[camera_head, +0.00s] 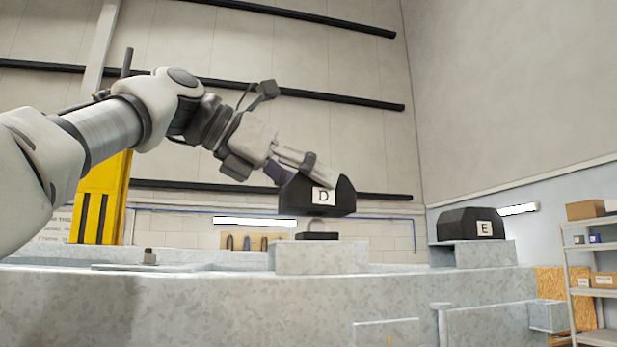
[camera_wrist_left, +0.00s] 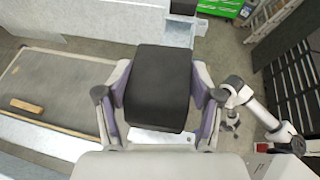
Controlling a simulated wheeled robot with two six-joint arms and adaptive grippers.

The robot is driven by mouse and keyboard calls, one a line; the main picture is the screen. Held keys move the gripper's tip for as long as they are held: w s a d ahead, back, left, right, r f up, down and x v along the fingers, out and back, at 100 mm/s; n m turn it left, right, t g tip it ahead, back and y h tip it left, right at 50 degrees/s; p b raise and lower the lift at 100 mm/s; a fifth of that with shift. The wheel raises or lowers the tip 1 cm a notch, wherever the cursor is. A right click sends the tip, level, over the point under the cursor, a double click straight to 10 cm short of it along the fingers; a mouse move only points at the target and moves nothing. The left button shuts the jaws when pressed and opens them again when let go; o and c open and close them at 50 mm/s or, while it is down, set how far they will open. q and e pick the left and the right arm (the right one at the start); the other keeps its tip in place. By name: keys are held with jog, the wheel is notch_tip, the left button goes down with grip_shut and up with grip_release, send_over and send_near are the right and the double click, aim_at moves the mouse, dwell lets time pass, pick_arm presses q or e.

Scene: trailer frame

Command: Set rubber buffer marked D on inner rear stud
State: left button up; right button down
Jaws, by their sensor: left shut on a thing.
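The black rubber buffer marked D (camera_head: 332,190) is held in my left gripper (camera_head: 303,172), its label facing the head camera. In the left wrist view the buffer (camera_wrist_left: 157,88) sits between the two fingers. It hangs above a grey galvanized block (camera_head: 321,258) with a dark, low piece (camera_head: 317,236) on top, and a gap shows between them. Whether that piece is a stud or its seat, I cannot tell.
A second black buffer marked E (camera_head: 460,224) sits on a galvanized block (camera_head: 486,255) to the right. The long galvanized trailer frame (camera_head: 230,305) crosses the foreground. A shelf with boxes (camera_head: 598,282) stands far right. The air around the held buffer looks clear.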

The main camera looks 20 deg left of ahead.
pick_arm(q)
jog(key=shift+f+b, duration=1.1)
jog(key=shift+f, duration=0.25)
jog(key=o, duration=1.7)
jog(key=shift+s, duration=0.1)
jog(key=shift+o, duration=0.2)
jog(key=shift+r, duration=0.15)
